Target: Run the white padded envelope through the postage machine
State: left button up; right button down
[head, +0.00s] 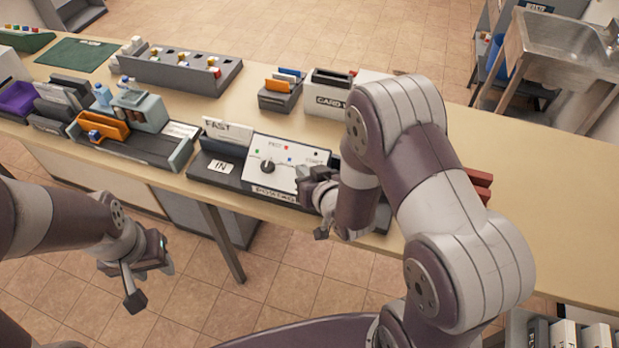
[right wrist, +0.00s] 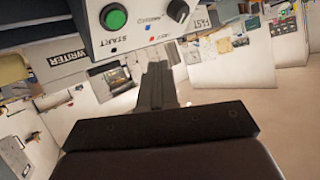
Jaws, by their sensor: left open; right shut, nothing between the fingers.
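The postage machine (head: 262,190) sits at the table's front edge in the head view, with an IN label at its left and a sloped white panel. The panel has a dark knob (head: 267,166) and small coloured dots. A white upright piece marked FAST (head: 228,132) stands behind the IN label; I cannot tell whether it is the padded envelope. My right gripper (head: 322,205) is shut and empty at the panel's right end. In the right wrist view its fingers (right wrist: 157,80) are below the green START button (right wrist: 113,16). My left gripper (head: 150,282) is open and empty, in front of the table.
A dark tray with an orange piece (head: 115,130) and a grey-green device stands left of the machine. Behind are a grey rack (head: 180,70), a small sorter (head: 280,93) and a card box (head: 330,98).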

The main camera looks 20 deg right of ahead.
jog(key=f+b, duration=0.1)
jog(key=w+d+f+b, duration=0.1)
jog(key=f, duration=0.1)
jog(key=w+f+b, duration=0.1)
jog(key=shift+d+f, duration=0.2)
jog(key=shift+f, duration=0.05)
jog(key=shift+w+d+f+b, duration=0.3)
jog(key=shift+w+f+b, duration=0.15)
jog(key=shift+w+b, duration=0.1)
jog(key=shift+s+r, duration=0.1)
dwell(1.3)
jog(key=shift+w+d+f+b, duration=0.1)
jog(key=shift+w+f+b, duration=0.1)
jog(key=shift+f+b, duration=0.2)
